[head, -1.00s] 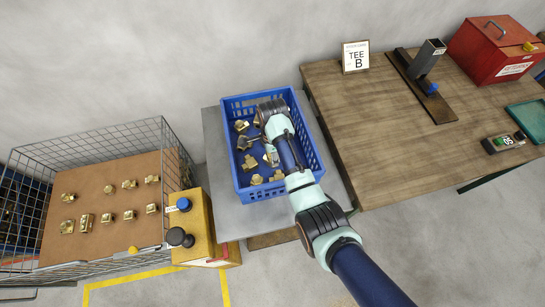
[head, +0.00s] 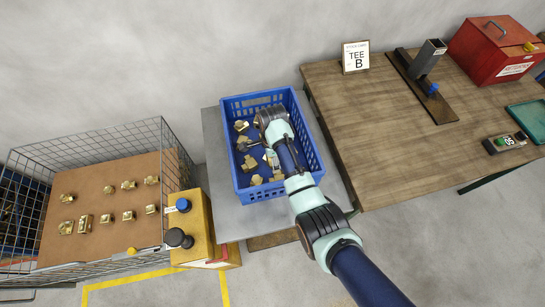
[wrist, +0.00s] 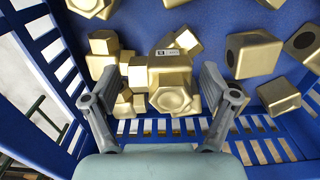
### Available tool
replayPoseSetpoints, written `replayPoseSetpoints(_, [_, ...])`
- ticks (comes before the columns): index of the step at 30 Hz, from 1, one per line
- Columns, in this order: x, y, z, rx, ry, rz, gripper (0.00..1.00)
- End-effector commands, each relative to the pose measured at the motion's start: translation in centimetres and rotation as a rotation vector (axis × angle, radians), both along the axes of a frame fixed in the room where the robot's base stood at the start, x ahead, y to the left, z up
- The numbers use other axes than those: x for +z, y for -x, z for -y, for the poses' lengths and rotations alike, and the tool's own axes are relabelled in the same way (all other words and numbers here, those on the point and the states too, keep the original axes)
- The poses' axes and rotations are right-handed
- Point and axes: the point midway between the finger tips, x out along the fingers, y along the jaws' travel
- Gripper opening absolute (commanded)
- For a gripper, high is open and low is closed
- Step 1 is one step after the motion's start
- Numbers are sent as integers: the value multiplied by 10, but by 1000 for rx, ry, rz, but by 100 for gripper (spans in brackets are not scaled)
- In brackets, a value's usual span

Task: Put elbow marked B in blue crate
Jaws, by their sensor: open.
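The blue crate (head: 233,172) holds several brass fittings and stands on a grey surface. My gripper (wrist: 160,72) is inside the crate, open, in the wrist view. A cluster of brass fittings lies between and just beyond its fingers. One brass fitting (wrist: 173,92) with a hexagonal end faces the camera between the fingers, and I see no grip on it. A small white label (wrist: 167,52) with a dark mark shows in this cluster; its letter is too small to read. I cannot tell which fitting is the elbow marked B. In the head view my arm hides part of the crate.
A wire basket (head: 100,136) at left holds a brown board (head: 60,190) with several brass fittings. A yellow control box (head: 205,222) stands between basket and crate. The wooden table (head: 385,155) at right bears a card (head: 355,57) reading "TEE B" and a red box (head: 490,50).

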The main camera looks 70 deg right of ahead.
Motion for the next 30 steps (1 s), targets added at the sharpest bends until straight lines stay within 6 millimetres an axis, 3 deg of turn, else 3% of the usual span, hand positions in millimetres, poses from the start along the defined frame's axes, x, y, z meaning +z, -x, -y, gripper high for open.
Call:
replayPoseSetpoints(5, [26,-1,1,0,3,2,85])
replayPoseSetpoints(12, [86,-1,1,0,4,4,85])
replayPoseSetpoints(16, [110,-1,1,0,3,2,85])
replayPoseSetpoints(21, [122,0,0,0,1,1,85])
replayPoseSetpoints(30, [123,0,0,0,0,0,85])
